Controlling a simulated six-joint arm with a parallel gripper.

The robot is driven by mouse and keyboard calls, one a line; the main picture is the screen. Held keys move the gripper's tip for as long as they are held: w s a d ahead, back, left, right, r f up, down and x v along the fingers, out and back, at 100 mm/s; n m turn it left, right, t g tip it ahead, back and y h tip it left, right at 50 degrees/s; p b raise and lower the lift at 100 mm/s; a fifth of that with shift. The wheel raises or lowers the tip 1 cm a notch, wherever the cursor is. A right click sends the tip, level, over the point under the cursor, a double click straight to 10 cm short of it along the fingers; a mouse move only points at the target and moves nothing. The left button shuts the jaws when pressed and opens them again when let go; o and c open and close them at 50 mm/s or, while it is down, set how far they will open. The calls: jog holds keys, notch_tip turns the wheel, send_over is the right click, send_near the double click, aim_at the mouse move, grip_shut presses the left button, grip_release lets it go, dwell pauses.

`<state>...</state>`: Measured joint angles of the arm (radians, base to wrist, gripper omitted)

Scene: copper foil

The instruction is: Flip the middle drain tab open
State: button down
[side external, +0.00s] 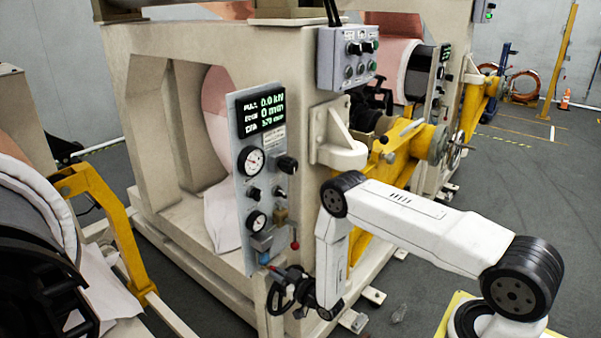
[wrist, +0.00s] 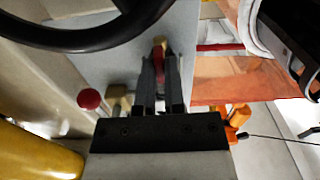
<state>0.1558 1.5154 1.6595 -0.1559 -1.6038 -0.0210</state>
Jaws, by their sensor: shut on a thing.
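My gripper (wrist: 160,75) points at the lower part of a grey panel (wrist: 105,65), its two dark fingers close together. A small red tab with a brass-coloured end (wrist: 159,52) shows between the fingertips, and the gripper is shut on it. The fingers hide part of the tab, so I cannot tell its angle. In the side external view my gripper (side external: 272,270) is at the foot of the gauge panel (side external: 245,185), below a blue fitting (side external: 262,241). I cannot make out separate drain tabs there.
A red ball knob (wrist: 89,99) and a brass fitting (wrist: 118,98) stand left of the fingers. Orange parts (wrist: 238,116) are close on the right. A black curved bar (wrist: 85,38) crosses the top left. A yellow part (wrist: 35,152) fills the lower left.

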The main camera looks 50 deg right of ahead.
jog(key=c, duration=0.7)
grip_release()
jog(key=shift+s, duration=0.15)
jog(key=shift+s, duration=3.8)
jog(key=shift+w+r, duration=0.1)
jog(key=shift+w, duration=0.05)
